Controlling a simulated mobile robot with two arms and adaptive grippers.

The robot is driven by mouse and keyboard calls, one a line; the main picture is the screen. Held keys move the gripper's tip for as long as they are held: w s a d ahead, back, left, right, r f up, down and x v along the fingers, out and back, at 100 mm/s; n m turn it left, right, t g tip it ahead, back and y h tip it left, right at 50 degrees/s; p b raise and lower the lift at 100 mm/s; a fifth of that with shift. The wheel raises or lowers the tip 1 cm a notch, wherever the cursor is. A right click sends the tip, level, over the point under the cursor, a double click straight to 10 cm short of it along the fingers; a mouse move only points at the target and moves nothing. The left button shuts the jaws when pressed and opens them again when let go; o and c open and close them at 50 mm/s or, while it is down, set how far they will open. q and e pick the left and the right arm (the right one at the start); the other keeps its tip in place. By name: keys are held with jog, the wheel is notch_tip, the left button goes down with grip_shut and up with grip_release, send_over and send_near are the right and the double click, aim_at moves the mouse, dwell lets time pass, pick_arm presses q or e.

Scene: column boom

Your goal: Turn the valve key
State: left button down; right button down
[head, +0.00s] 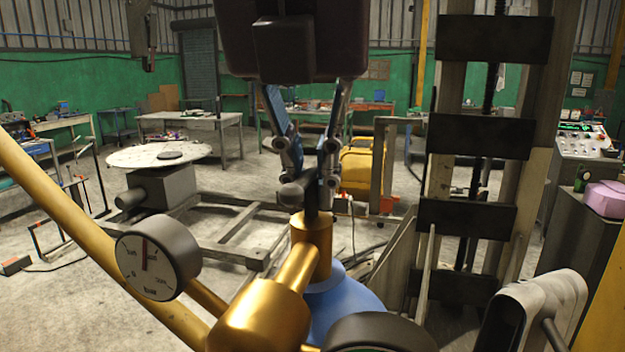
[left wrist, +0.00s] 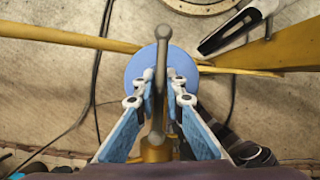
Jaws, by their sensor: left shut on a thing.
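The valve key (head: 293,193) is a dark grey bar with rounded ends, on top of a brass valve (head: 262,312). In the left wrist view the key (left wrist: 162,62) runs up and down the picture above a blue round cylinder top (left wrist: 135,68). My left gripper (head: 309,188) comes down from above with blue and grey fingers on both sides of the key. It is shut on the key; the fingers (left wrist: 160,101) also show on both sides of it in the left wrist view. The fingers partly hide the key in the head view. My right gripper is not in view.
A round pressure gauge (head: 150,262) stands left of the valve, and another dark round part (head: 380,332) is at the bottom. A yellow pole (head: 85,232) slants across the left. A tall rail column (head: 478,140) rises at right. Open floor lies at left.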

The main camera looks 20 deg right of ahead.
pick_arm(q)
jog(key=shift+r+n, duration=0.15)
jog(key=shift+n, duration=0.35)
jog(key=c, duration=2)
grip_release()
jog(key=shift+o, duration=0.2)
jog(key=v, duration=1.2)
